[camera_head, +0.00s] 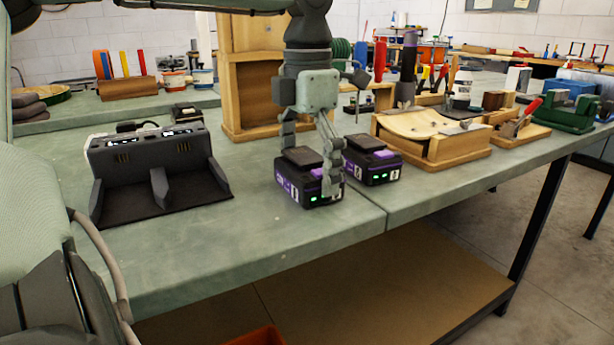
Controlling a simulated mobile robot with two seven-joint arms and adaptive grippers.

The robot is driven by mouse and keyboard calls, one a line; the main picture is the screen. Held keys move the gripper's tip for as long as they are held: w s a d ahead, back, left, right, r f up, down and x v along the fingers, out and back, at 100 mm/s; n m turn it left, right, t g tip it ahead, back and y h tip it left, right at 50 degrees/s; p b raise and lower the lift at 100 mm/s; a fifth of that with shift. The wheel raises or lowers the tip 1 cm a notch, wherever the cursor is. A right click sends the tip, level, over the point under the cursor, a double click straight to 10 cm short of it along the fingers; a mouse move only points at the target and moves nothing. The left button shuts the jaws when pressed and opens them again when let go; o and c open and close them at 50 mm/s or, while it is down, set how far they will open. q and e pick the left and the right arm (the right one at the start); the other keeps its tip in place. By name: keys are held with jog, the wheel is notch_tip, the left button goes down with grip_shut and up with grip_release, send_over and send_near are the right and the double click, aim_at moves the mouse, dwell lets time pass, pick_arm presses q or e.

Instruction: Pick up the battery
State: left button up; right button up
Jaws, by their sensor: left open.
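Two black and purple batteries with green lights stand on the green bench (165,262). The nearer battery (294,187) is close to the bench's front edge, and the other battery (385,167) stands just behind it to the right. My left gripper (308,172) comes down from above with its fingers open over the nearer battery. One finger is in front of that battery's right side and hides part of it; I cannot tell whether it touches. My right gripper is not in view.
A dark double charger (150,165) stands on the left of the bench. A wooden shelf box (248,95) is behind the gripper. A wooden jig (430,140) and a green vise (570,112) are to the right. The bench front between charger and batteries is clear.

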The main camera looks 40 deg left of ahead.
pick_arm(q)
jog(key=c, duration=1.1)
jog(key=shift+c, duration=0.5)
jog(key=shift+r, duration=0.15)
